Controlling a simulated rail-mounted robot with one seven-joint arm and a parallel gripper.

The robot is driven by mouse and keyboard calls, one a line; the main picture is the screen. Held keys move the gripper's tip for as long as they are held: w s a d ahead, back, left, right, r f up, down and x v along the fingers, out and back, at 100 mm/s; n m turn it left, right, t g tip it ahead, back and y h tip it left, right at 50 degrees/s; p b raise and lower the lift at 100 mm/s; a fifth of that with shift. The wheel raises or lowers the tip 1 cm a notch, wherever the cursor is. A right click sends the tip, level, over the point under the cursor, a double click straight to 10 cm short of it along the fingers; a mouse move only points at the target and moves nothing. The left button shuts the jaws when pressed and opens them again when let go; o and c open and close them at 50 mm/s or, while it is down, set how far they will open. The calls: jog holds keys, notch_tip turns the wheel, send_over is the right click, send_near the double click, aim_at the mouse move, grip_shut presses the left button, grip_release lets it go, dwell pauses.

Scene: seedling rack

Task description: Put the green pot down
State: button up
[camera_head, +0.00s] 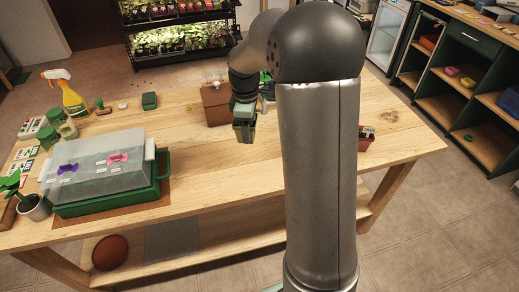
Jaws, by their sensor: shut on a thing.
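My gripper (243,113) points down over the middle of the wooden table. It is shut on a small dark green pot (245,132). The pot looks upright. My gripper and arm hide part of it, and I cannot tell whether its bottom touches the table.
A brown box (214,105) stands just left of and behind the held pot. A green propagator with a clear lid (98,165) fills the table's left part. A reddish pot (365,140) stands at the right. Bare tabletop (215,160) lies in front of my gripper.

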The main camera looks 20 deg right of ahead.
jog(key=d+n+b, duration=0.1)
jog(key=n, duration=0.1)
jog(key=d+r+n+b, duration=0.1)
jog(key=n+b, duration=0.1)
jog(key=shift+s+d, duration=0.1)
jog(key=shift+d+r, duration=0.1)
jog(key=shift+d, duration=0.05)
jog(key=shift+n, duration=0.3)
jog(key=w+d+f, duration=0.2)
jog(key=w+f, duration=0.1)
jog(key=w+d+f+p, duration=0.1)
jog(key=w+d+f, duration=0.2)
jog(key=w, duration=0.1)
jog(key=w+d+f+p, duration=0.1)
jog(key=w+d+f, duration=0.1)
jog(key=w+f, duration=0.1)
jog(key=shift+w+d, duration=0.3)
jog(key=shift+w, duration=0.2)
jog(key=shift+w+d+f+p, duration=0.1)
jog(key=shift+w+f+p, duration=0.05)
jog(key=shift+f+p, duration=0.15)
jog(key=shift+f, duration=1.55)
